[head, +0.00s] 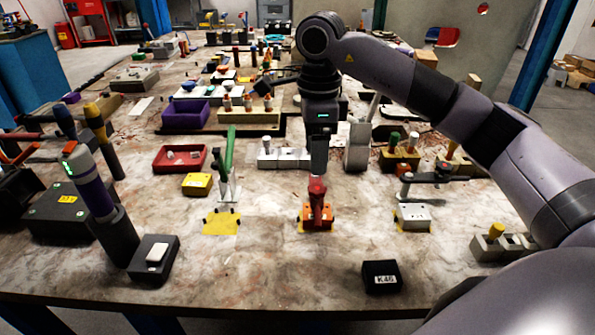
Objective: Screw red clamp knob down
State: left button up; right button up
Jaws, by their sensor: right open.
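A red clamp knob (317,187) stands on an orange-red clamp base (317,217) at the centre of the table. My right gripper (318,170) comes down from above, open, with its fingertips at the top of the knob. The fingers appear edge-on, so I cannot tell whether they touch the knob or reach around it. How far down the knob sits on its thread is not visible. My left gripper is not in view.
A green-handled clamp (228,165) stands to the left and a dark-handled clamp on a silver block (412,217) to the right. A black box (381,277) lies near the front edge of the table (240,285). The front middle is mostly clear.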

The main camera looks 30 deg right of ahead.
aim_at(315, 188)
jog(key=shift+s+f+p, duration=0.1)
jog(key=shift+f+p, duration=0.3)
jog(key=shift+f, duration=3.05)
jog(key=c, duration=0.9)
